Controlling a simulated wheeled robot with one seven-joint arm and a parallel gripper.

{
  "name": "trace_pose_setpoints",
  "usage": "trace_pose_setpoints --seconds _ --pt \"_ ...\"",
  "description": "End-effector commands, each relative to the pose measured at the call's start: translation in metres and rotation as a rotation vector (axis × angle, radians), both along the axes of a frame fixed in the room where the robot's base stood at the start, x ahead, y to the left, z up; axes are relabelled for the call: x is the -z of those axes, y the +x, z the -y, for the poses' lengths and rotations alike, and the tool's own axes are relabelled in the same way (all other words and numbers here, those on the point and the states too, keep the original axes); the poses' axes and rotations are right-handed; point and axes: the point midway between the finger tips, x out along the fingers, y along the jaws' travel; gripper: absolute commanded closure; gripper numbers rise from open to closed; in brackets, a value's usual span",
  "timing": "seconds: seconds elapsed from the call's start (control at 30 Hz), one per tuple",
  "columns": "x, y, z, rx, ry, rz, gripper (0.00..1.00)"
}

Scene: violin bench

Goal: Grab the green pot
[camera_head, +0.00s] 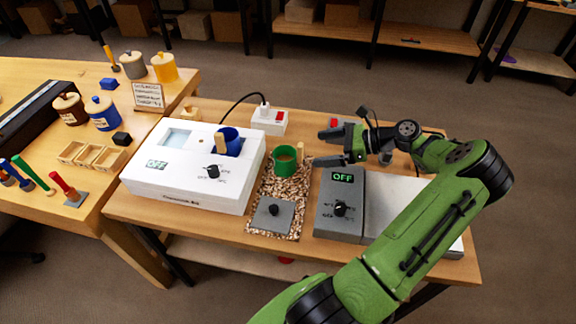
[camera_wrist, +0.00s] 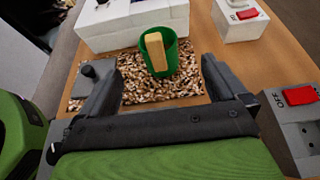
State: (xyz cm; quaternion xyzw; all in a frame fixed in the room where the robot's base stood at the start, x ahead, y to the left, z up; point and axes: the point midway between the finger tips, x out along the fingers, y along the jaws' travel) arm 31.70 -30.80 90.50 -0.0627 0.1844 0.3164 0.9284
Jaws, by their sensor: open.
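The green pot (camera_head: 287,160) stands upright on a patch of wood chips on the bench. A light wooden handle (camera_head: 301,153) is on its right side in the head view. In the wrist view the green pot (camera_wrist: 161,58) is ahead of my gripper, between the lines of its two fingers, with its wooden handle (camera_wrist: 156,52) facing me. My gripper (camera_head: 335,147) is open and empty, to the right of the pot in the head view, apart from it. It also shows in the wrist view (camera_wrist: 160,85).
A white box (camera_head: 185,185) with a blue pot (camera_head: 230,143) stands to the left. A grey device reading OFF (camera_head: 340,200) is at the right. A grey plate with a black knob (camera_head: 272,217) lies in front of the pot. Power sockets (camera_head: 265,122) stand behind.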

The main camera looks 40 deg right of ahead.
Motion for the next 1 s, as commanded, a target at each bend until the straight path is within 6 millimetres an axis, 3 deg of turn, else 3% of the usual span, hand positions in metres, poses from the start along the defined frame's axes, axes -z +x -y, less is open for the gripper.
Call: trace_pose_setpoints --seconds 0.07,0.5,0.77,1.0 --pt "0.013 0.014 -0.012 -0.004 -0.001 -0.002 0.02" --pt "0.038 0.063 -0.055 -0.003 -0.003 -0.002 0.02" --pt "0.037 0.068 -0.059 0.001 -0.002 -0.001 0.02" --pt "0.037 0.068 -0.058 0.001 -0.002 -0.001 0.35"
